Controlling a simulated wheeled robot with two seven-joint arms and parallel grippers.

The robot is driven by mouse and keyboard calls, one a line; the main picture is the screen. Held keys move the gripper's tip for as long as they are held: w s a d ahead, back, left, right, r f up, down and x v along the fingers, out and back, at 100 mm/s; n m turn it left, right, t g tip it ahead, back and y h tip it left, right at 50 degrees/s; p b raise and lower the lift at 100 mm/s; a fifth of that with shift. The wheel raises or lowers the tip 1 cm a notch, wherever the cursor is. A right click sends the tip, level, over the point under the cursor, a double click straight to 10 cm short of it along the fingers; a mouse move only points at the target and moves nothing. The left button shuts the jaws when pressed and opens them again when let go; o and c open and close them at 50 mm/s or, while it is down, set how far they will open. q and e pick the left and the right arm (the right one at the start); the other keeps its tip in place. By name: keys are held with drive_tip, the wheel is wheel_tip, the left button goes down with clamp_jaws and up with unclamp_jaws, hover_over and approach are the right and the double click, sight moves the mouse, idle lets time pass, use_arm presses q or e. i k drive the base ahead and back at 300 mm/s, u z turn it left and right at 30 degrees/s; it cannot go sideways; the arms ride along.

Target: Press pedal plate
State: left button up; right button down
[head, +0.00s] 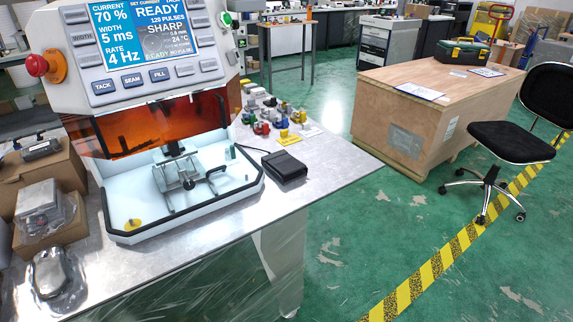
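A black, low box with a flat, slightly sloped top (285,167) lies on the metal table, just right of the welding machine. It looks like the pedal, and its top face looks like the plate. A thin black cable runs from it towards the machine. Nothing touches its top. The machine (140,45) has a lit screen reading READY and an open white work chamber (130,222) with a small metal fixture inside. Neither of my grippers shows in the head view.
The metal table (225,225) is bare in front of the pedal. Several small coloured parts (285,122) lie behind it. Boxes and a shiny metal object (50,272) stand at left. A wooden crate (430,115) and a black chair (505,145) stand to the right, beyond open green floor.

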sight(285, 165)
drive_tip(key=u, duration=0.05)
drive_tip(key=i, duration=0.85)
drive_tip(key=u, duration=0.4)
